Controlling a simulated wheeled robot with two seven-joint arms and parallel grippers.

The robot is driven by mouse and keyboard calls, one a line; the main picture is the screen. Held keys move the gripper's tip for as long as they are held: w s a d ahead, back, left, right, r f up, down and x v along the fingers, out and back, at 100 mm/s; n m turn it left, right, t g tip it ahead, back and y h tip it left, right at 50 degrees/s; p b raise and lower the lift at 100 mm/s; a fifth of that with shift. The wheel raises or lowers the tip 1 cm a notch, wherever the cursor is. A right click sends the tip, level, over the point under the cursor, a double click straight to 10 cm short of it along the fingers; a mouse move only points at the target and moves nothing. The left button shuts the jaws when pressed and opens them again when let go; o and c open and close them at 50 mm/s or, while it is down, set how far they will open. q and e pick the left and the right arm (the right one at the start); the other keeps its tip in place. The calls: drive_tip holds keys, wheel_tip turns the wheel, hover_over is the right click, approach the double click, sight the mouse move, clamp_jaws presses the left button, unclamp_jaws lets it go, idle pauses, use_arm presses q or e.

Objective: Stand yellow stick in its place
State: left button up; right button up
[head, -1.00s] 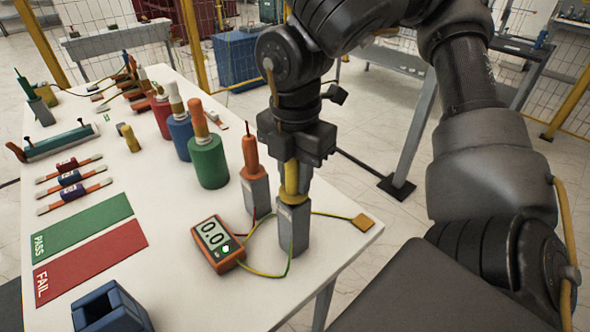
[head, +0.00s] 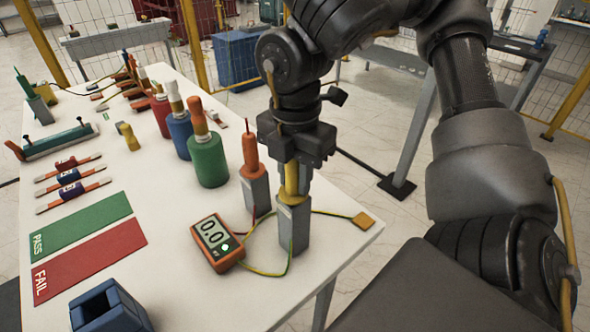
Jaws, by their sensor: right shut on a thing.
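The yellow stick (head: 291,184) stands upright at the top of the front grey block (head: 294,226), near the right edge of the table. My right gripper (head: 291,170) points down and is shut on the stick's upper part, hiding its top. The stick's lower end meets the block's top; I cannot see how deep it sits. An orange stick (head: 250,151) stands upright in a second grey block (head: 256,189) just behind and to the left. My left gripper is not in view.
An orange multimeter (head: 217,242) lies left of the front block, with wires running to the blocks and a small orange pad (head: 362,220). PASS and FAIL mats (head: 88,261) and a blue holder (head: 110,308) lie at left.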

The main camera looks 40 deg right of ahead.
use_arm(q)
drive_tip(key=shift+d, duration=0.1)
use_arm(e)
drive_tip(key=shift+f, duration=0.1)
drive_tip(key=shift+f, duration=0.15)
drive_tip(key=o, duration=1.1)
drive_tip(key=shift+c, duration=0.2)
wheel_tip(320, 180, up, 4)
drive_tip(key=shift+w+r, duration=0.1)
drive_tip(key=shift+r, duration=0.15)
wheel_tip(320, 180, up, 6)
drive_tip(key=shift+f+p, duration=0.2)
drive_tip(key=shift+p, duration=0.6)
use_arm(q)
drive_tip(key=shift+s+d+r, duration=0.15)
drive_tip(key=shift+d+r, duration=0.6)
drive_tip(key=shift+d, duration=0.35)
use_arm(e)
drive_tip(key=shift+r, duration=0.4)
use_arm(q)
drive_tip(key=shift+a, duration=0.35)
